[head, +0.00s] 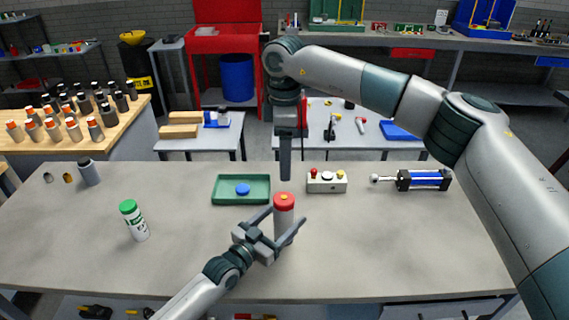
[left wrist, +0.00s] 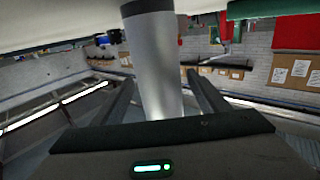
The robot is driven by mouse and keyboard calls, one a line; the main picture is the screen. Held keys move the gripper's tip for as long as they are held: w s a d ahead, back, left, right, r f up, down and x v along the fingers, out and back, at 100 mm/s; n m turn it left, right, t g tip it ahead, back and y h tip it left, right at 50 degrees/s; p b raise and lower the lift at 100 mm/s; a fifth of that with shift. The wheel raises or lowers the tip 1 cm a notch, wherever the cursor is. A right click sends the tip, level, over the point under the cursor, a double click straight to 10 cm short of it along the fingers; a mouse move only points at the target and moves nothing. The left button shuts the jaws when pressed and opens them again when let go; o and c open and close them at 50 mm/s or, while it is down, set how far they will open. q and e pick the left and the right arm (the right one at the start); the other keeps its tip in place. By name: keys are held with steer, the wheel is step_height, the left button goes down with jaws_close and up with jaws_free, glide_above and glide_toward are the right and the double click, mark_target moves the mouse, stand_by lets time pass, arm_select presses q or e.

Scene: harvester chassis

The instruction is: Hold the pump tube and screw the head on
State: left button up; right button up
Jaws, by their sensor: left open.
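The pump tube (head: 284,231) is a grey cylinder standing upright on the grey table, with a red head (head: 284,200) on its top end. I cannot tell how tightly the head sits. My left gripper (head: 286,216) is open, its two fingers on either side of the tube. In the left wrist view the silver tube (left wrist: 155,68) stands between the spread fingers, with gaps at both sides; the red head is out of that view. My right gripper (head: 285,168) points straight down above the red head, apparently with a small gap. It shows edge-on, so its opening is hidden.
A green tray (head: 228,197) with a blue disc and a button box (head: 327,184) stand behind the tube. A green-capped bottle (head: 136,222) and a grey cylinder (head: 89,173) stand left. A blue actuator (head: 424,180) lies right. The table's front right is clear.

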arm_select(q)
steer(key=b+v, duration=0.4)
steer(key=v, duration=1.3)
arm_select(e)
step_height(320, 180, down, 4)
steer(key=shift+f, duration=0.1)
